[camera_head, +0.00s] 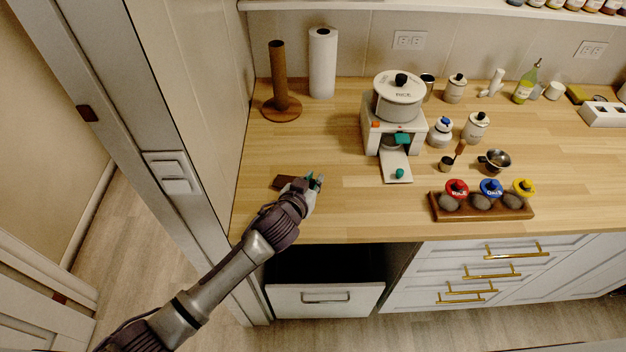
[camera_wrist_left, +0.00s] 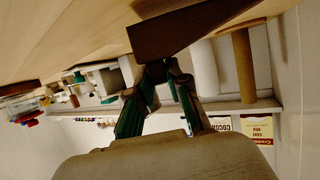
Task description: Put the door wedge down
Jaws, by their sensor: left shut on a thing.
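The door wedge (camera_head: 284,182) is a dark brown, flat piece at the left front of the wooden counter (camera_head: 330,215). My left gripper (camera_head: 310,183) is low over the counter, shut on the wedge, which sticks out to its left. In the left wrist view the wedge (camera_wrist_left: 190,28) shows as a brown block at the tips of the green-padded fingers (camera_wrist_left: 157,73). I cannot tell whether its underside touches the counter. My right gripper is not in view.
A white appliance (camera_head: 370,135) with a pot stands to the right, with jars beyond it. A rack of colored-lid jars (camera_head: 482,216) sits at the front right. A wooden holder (camera_head: 280,80) and paper roll (camera_head: 322,62) stand behind. Below, a drawer (camera_head: 325,300) is open.

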